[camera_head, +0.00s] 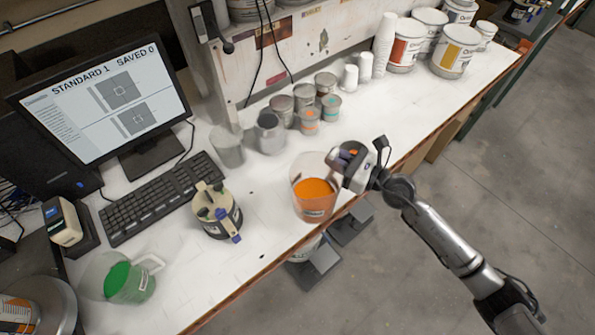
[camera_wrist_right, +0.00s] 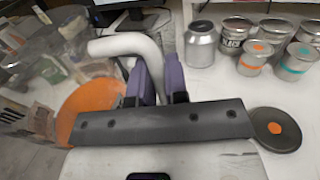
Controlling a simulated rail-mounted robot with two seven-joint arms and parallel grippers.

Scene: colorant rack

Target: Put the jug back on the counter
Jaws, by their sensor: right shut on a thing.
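A clear jug with orange paint (camera_head: 314,192) is at the counter's (camera_head: 262,215) front edge, its base overlapping the edge in the head view. I cannot tell whether it touches the counter or hangs just above it. My right gripper (camera_head: 347,168) is shut on the jug's handle, on the jug's right side. In the right wrist view, the jug (camera_wrist_right: 92,100) is at left and its pale curved handle (camera_wrist_right: 122,45) runs to the purple fingers (camera_wrist_right: 160,80). My left gripper is not in view.
A second jug with green paint (camera_head: 127,281) stands at the front left. A beige canister (camera_head: 217,212), keyboard (camera_head: 160,197) and monitor (camera_head: 100,95) are left of the orange jug. Several small cans (camera_head: 305,95) stand behind it. Grey platforms (camera_head: 314,266) lie below the front edge.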

